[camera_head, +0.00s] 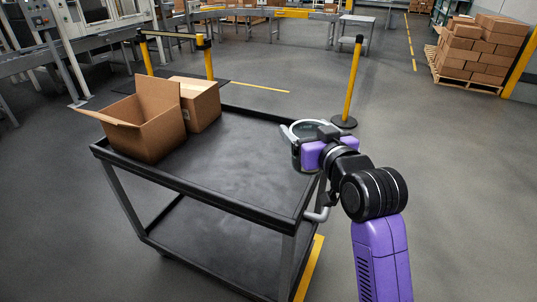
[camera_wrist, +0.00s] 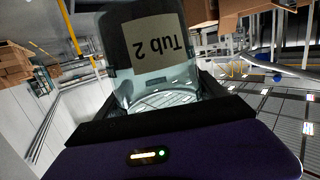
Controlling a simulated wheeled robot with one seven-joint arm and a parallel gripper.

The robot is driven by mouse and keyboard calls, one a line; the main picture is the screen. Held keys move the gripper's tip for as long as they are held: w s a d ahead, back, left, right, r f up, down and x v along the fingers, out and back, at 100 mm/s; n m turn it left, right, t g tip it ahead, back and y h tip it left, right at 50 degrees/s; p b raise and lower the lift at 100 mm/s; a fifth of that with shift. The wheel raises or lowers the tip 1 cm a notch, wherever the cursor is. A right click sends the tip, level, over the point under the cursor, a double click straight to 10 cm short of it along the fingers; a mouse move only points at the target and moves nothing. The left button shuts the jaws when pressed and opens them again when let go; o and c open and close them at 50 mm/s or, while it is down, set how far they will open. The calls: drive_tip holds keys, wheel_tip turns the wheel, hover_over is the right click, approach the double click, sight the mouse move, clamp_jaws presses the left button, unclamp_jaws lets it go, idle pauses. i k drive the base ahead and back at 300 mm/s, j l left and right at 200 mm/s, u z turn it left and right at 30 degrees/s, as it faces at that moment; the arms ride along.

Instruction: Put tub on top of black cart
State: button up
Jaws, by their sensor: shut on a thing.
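The tub is a clear container with a dark upper part and a label reading "Tub 2"; it fills the middle of the wrist view (camera_wrist: 150,50). In the head view the tub (camera_head: 297,150) shows partly, behind my gripper (camera_head: 312,146). My gripper is shut on the tub, and its two dark fingers (camera_wrist: 160,100) sit on either side of it in the wrist view. The black cart (camera_head: 240,160) stands at the centre left with a flat top. The tub is at the cart's right edge; I cannot tell whether it touches the top.
An open cardboard box (camera_head: 145,125) and a second box (camera_head: 196,103) stand on the cart's far left part. The middle and right of the top are bare. The cart has a raised rim and a lower shelf (camera_head: 200,240). A yellow post (camera_head: 353,80) stands beyond the cart.

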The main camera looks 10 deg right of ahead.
sight(275, 163)
drive_tip(key=i+j, duration=0.1)
drive_tip(key=i, duration=0.8)
